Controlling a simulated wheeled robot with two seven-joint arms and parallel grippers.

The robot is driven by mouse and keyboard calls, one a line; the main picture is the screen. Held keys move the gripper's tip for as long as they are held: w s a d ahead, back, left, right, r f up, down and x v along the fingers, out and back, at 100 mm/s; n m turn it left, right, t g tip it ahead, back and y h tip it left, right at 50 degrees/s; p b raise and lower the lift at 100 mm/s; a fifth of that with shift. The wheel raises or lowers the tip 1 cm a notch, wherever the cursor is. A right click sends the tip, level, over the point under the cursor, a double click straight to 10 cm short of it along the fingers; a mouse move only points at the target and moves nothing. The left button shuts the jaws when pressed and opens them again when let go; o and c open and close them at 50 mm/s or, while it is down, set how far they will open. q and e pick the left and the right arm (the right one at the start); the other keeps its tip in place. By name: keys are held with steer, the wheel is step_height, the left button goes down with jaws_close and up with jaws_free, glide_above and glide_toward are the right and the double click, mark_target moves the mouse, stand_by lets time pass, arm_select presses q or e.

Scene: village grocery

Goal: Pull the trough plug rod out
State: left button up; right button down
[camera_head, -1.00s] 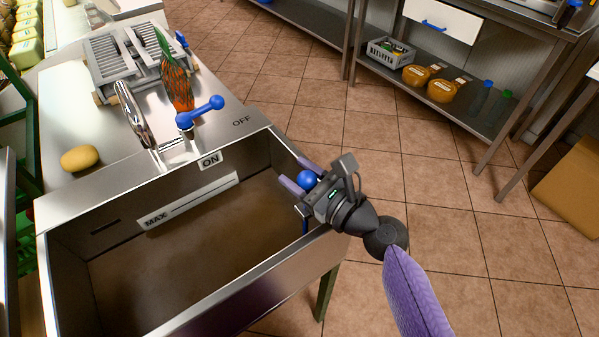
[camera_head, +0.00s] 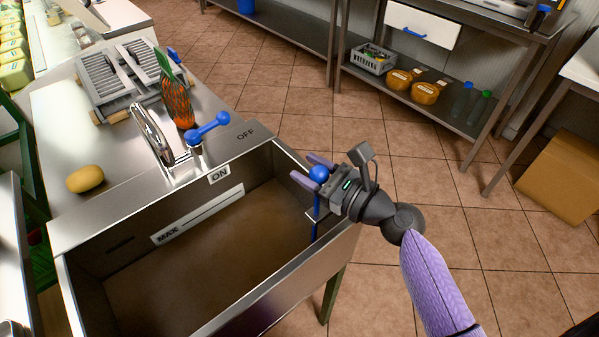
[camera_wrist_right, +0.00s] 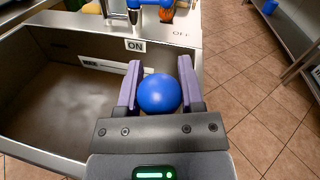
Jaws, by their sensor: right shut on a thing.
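The trough plug rod (camera_head: 316,215) is thin and blue with a round blue knob on top. It stands near the right end of the metal trough (camera_head: 262,300), and its lower end is hidden behind the near wall. My right gripper (camera_head: 313,172) is shut on the knob, above the rim. In the right wrist view the blue knob (camera_wrist_right: 159,94) sits between the two purple fingers of my right gripper (camera_wrist_right: 160,85). My left gripper is not in view.
A blue-handled tap (camera_head: 207,131) stands behind the trough, between the ON and OFF labels. Open tiled floor lies to the right.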

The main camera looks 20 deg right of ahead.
steer(key=shift+c, duration=1.2)
jaws_free()
steer(key=shift+r, duration=0.2)
steer(key=v, duration=1)
steer(key=shift+f, duration=0.1)
